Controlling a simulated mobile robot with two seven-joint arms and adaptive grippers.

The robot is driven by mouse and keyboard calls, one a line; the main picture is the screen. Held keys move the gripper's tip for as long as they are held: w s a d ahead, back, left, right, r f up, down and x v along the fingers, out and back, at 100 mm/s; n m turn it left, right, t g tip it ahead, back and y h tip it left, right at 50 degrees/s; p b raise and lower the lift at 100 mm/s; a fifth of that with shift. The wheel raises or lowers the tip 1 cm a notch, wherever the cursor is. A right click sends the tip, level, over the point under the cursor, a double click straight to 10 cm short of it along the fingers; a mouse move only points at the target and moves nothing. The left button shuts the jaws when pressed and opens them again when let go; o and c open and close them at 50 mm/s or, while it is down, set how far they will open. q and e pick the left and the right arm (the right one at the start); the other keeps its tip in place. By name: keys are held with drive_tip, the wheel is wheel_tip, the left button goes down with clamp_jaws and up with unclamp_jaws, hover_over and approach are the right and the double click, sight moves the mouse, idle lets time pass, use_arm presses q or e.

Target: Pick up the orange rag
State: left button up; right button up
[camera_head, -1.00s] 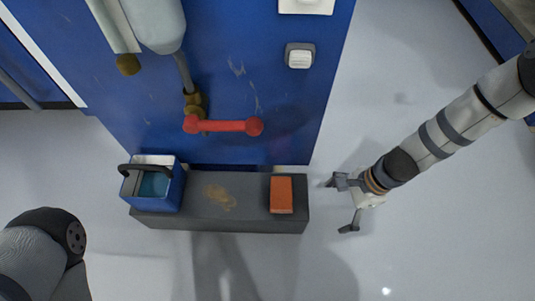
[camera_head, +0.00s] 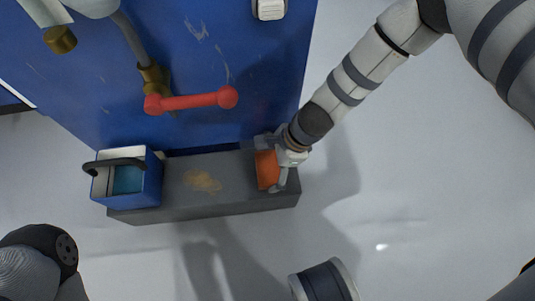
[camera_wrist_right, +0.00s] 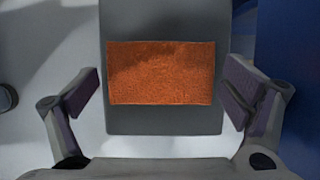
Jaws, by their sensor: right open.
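The orange rag (camera_head: 266,170) lies folded flat on the right end of the dark grey ledge (camera_head: 225,206) in the head view. My right gripper (camera_head: 268,164) is over that end of the ledge, around the rag, and its palm partly hides the rag's right side. In the right wrist view the rag (camera_wrist_right: 160,73) lies between the two spread fingers of my right gripper (camera_wrist_right: 162,105), with a gap on each side. The right gripper is open and empty. My left gripper is not in view.
A blue box with a dark handle (camera_head: 154,186) stands on the ledge's left end. A red lever (camera_head: 192,102) on brass fittings sticks out from the blue panel (camera_head: 270,75) above the ledge. Pale floor is free in front and to the right.

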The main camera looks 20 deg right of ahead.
drive_tip(key=shift+x, duration=0.85)
drive_tip(key=shift+r, duration=0.2)
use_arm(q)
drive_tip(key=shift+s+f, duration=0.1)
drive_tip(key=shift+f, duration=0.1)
use_arm(e)
drive_tip(key=shift+d, duration=0.1)
drive_tip(key=c, duration=0.8)
drive_tip(key=shift+r, duration=0.1)
drive_tip(key=shift+r, duration=0.35)
drive_tip(key=p+v, duration=0.2)
drive_tip(key=v, duration=0.1)
drive_tip(key=shift+r, duration=0.1)
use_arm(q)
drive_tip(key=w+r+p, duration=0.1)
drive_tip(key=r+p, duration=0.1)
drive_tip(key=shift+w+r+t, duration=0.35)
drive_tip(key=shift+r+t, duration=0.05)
use_arm(e)
drive_tip(key=s+d, duration=0.1)
drive_tip(key=d, duration=0.4)
drive_tip(key=s+d, duration=0.2)
drive_tip(key=d, duration=0.3)
drive_tip(key=s+d, duration=0.1)
drive_tip(key=d, duration=0.5)
drive_tip(key=shift+s+d, duration=0.1)
drive_tip(key=shift+s, duration=0.3)
